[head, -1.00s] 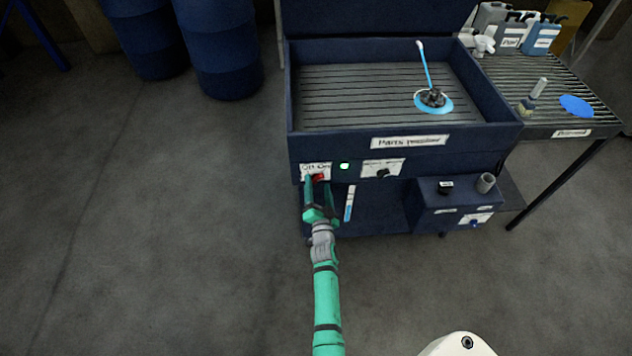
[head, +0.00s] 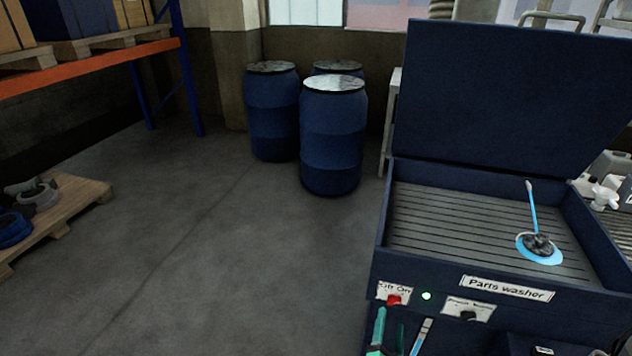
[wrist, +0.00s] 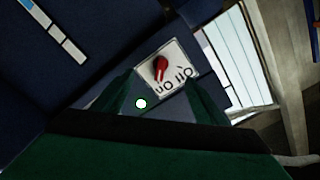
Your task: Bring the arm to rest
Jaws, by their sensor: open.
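My green gripper (head: 388,332) is at the lower edge of the head view, in front of the parts washer (head: 440,275). It is open and empty, with its fingers pointing at the panel just below the red Off/On switch (head: 394,300). In the wrist view the switch (wrist: 161,68) shows beyond and between the two dark green fingers (wrist: 160,95). I cannot tell whether a finger touches the panel. A green lamp (head: 426,296) beside the switch is lit. Most of my arm is out of the head view.
Several blue drums (head: 333,140) stand behind. The floor between is clear.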

